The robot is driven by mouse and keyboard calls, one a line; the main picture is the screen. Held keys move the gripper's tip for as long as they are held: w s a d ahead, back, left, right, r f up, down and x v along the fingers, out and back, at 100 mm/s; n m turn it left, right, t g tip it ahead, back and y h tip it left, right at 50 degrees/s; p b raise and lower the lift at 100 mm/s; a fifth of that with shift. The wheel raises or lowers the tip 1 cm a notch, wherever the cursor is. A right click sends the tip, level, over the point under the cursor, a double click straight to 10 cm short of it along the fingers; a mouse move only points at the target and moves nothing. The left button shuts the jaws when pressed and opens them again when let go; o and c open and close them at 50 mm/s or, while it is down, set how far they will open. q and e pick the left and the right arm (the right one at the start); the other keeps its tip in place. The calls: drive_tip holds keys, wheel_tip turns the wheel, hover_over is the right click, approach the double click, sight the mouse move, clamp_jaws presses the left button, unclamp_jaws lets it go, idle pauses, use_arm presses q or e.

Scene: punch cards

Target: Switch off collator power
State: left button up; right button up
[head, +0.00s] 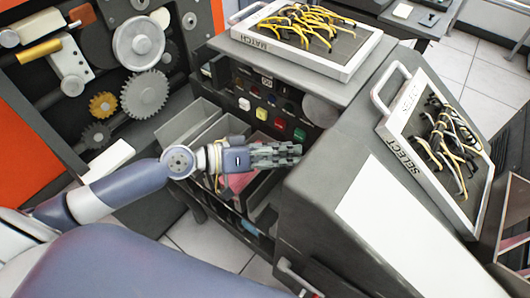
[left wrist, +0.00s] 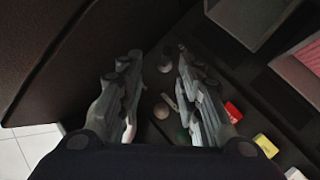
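The collator's dark control panel (head: 268,100) sits under the tray marked MATCH, with coloured buttons on it. In the left wrist view the panel (left wrist: 262,105) shows a red button (left wrist: 233,112), a yellow button (left wrist: 265,146), a partly hidden green button (left wrist: 183,137), pale round knobs and a small light lever-like piece (left wrist: 168,101). I cannot tell which control is the power switch or how it is set. My left gripper (head: 298,152) is in front of the panel's lower right end. Its fingers (left wrist: 158,62) are apart with nothing held between them. My right gripper is out of view.
The grey sloped machine housing (head: 305,205) stands right beside my left gripper. Open grey bins (head: 187,122) lie below the panel. Wire-filled trays marked MATCH (head: 345,70) and SELECT (head: 398,155) sit on top. Gears (head: 144,93) are at the upper left.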

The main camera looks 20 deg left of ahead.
use_arm(q)
drive_tip(key=shift+v, duration=2.75)
